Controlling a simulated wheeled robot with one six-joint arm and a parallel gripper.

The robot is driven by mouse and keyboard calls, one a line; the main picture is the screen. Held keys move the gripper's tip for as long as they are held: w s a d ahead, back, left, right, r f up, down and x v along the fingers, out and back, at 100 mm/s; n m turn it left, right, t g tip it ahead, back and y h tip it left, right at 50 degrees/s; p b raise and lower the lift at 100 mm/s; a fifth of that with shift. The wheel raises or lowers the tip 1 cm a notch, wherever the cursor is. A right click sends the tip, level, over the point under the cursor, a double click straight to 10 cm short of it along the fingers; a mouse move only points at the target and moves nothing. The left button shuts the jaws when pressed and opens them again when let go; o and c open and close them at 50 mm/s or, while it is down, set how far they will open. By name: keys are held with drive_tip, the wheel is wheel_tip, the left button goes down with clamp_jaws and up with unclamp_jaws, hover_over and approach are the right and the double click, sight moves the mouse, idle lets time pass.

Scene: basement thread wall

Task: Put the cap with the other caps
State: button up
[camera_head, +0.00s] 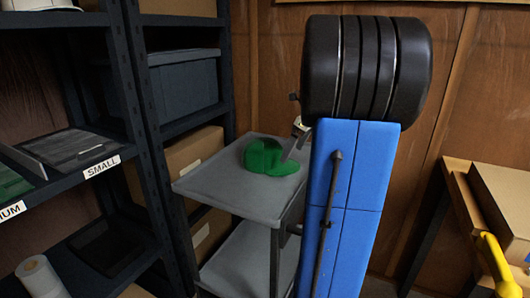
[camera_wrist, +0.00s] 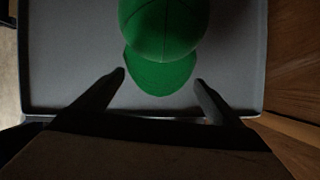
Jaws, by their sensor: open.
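A green cap (camera_head: 269,157) lies on the top tray of a grey cart (camera_head: 217,187). In the wrist view the cap (camera_wrist: 164,28) is at the top centre, with its brim pointing down toward my gripper (camera_wrist: 161,83). My gripper is open, one finger on either side of the brim's front end, and empty. I cannot tell the height of the fingers over the tray. In the head view my gripper (camera_head: 299,133) shows only in part beside my blue arm, close to the cap. No other caps are clearly seen.
A dark shelf unit stands at the left, with labels "SMALL" (camera_head: 101,167) and a partly cut "…UM" (camera_head: 12,211). A flat dark item (camera_head: 72,149) lies by the SMALL label. A grey bin (camera_head: 184,82) and cardboard boxes fill other shelves. A wooden table with a box (camera_head: 503,200) is at right.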

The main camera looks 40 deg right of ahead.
sight(286, 164)
drive_tip(key=shift+x, duration=3.15)
drive_tip(key=c, duration=1.3)
drive_tip(key=shift+d+r, duration=0.1)
drive_tip(key=shift+r, duration=0.05)
wheel_tip(286, 164, up, 10)
drive_tip(key=shift+f, duration=0.1)
drive_tip(key=shift+s, duration=0.15)
